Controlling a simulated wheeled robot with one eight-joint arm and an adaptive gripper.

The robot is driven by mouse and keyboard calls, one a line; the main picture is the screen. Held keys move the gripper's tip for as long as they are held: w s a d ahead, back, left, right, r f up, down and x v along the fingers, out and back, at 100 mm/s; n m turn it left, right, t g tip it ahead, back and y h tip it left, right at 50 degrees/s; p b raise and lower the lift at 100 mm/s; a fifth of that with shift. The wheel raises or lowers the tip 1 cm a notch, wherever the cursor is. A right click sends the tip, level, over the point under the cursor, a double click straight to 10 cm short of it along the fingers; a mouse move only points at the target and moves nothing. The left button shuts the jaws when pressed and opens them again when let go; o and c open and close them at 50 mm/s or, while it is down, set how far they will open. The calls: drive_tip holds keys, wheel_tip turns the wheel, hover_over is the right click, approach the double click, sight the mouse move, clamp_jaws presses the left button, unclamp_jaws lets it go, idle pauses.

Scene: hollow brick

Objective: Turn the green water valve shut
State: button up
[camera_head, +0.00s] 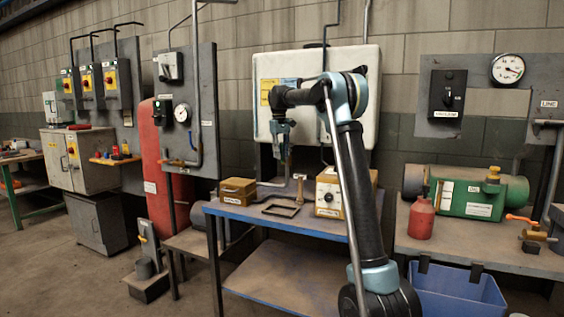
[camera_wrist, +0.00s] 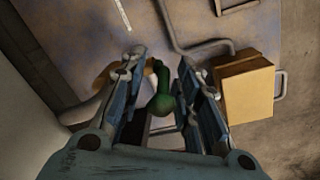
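The green valve handle (camera_wrist: 160,92) shows in the wrist view as a narrow lever with a rounded lower end. A brass-coloured part (camera_wrist: 108,74) beside it is partly hidden by the left finger. My gripper (camera_wrist: 161,62) is open, with one finger on each side of the green handle. I cannot tell whether either finger touches it. In the head view my gripper (camera_head: 282,154) points down in front of the white panel (camera_head: 349,121), above the blue-framed workbench (camera_head: 309,223). The green handle cannot be made out there.
A tan box (camera_head: 237,190) stands on the bench left of my gripper; it also shows in the wrist view (camera_wrist: 246,92). A grey pipe (camera_wrist: 190,43) runs close by. A labelled wooden box (camera_head: 328,196) and dark frame (camera_head: 281,210) are on the bench. A red bottle (camera_head: 421,219) stands farther right.

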drive_tip(key=shift+d+f, duration=0.1)
drive_tip(key=shift+f, duration=1.45)
clamp_jaws()
